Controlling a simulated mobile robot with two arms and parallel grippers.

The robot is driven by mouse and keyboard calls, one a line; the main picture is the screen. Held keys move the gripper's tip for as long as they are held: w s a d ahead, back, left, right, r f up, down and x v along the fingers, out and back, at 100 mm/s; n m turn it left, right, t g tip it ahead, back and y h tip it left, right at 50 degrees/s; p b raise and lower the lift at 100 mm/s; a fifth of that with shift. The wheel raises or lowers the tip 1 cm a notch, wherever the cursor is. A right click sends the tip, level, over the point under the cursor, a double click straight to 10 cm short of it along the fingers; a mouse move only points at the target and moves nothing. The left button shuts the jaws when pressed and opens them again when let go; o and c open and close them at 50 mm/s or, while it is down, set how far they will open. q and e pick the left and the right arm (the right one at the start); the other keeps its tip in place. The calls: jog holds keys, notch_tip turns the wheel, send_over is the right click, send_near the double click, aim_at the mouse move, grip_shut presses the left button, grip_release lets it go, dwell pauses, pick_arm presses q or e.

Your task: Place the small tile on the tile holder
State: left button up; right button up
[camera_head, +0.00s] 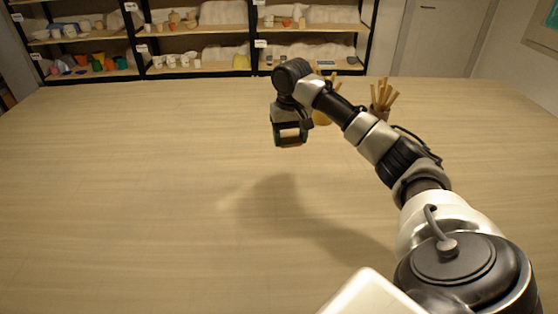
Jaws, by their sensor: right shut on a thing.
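My right gripper (291,141) hangs over the far middle of the table (130,190), pointing down. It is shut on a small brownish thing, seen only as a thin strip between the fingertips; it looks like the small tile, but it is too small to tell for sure. I cannot make out a tile holder; the gripper and forearm hide part of the far table. My left gripper is not in view.
A pot (380,111) of wooden tools stands at the far edge, right of the gripper. A yellowish thing (322,117) with sticks is partly hidden behind my arm. Shelves of pottery stand beyond the table. The table's left and middle are bare.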

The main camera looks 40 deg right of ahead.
jog(key=s+d+m+b, duration=0.1)
jog(key=s+d+m, duration=0.1)
jog(key=d, duration=0.8)
jog(key=p, duration=0.2)
send_over(280, 160)
jog(key=f, duration=0.6)
jog(key=shift+s+d+f, duration=0.2)
jog(key=shift+d+f, duration=0.05)
jog(key=shift+d, duration=0.1)
jog(key=shift+w+a+f, duration=0.2)
notch_tip(280, 160, down, 4)
jog(key=shift+r, duration=0.1)
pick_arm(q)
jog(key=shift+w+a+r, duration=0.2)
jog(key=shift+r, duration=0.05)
pick_arm(e)
jog(key=shift+f, duration=0.2)
